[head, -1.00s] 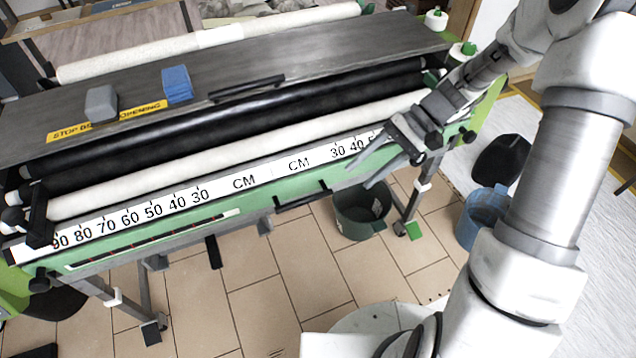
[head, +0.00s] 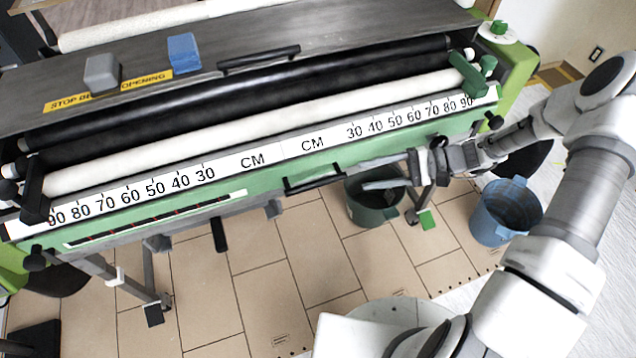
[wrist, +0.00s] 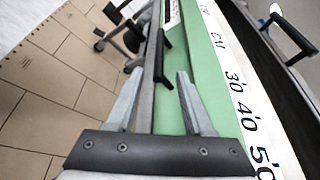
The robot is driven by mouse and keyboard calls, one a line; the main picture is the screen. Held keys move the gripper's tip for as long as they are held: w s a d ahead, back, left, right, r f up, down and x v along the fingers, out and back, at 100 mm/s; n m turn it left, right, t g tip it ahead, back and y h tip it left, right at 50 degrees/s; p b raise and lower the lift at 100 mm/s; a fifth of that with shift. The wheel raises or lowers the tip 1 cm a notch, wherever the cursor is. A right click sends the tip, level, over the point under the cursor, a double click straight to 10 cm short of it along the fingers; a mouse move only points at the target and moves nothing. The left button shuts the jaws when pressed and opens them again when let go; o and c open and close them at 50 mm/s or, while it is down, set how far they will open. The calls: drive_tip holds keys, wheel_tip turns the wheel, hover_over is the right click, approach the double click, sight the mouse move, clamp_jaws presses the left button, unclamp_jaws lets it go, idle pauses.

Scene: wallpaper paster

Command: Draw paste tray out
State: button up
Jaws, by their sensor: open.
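The paste tray (head: 200,208) shows as the green front of the pasting machine, below the white CM scale. Its black handle (head: 315,184) sits on the lower front edge near the middle. My gripper (head: 362,176) is open and empty to the right of the handle, with its fingers pointing left along the green front. In the wrist view the handle (wrist: 164,58) lies ahead, between and beyond the two fingertips (wrist: 160,80). The fingers appear apart from the handle. The tray's inside is hidden.
A green bucket (head: 372,212) stands on the tiled floor below my gripper, and a blue bucket (head: 505,215) stands to its right. Black and white rollers lie above the scale. The cover has another black handle (head: 258,58). Machine legs stand below. Floor in front is mostly clear.

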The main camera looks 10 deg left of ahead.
sight(327, 182)
drive_tip(key=b+x, duration=0.1)
drive_tip(key=x, duration=1.2)
drive_tip(key=shift+s+b, duration=0.1)
drive_tip(key=shift+b, duration=0.25)
clamp_jaws()
idle(0.6)
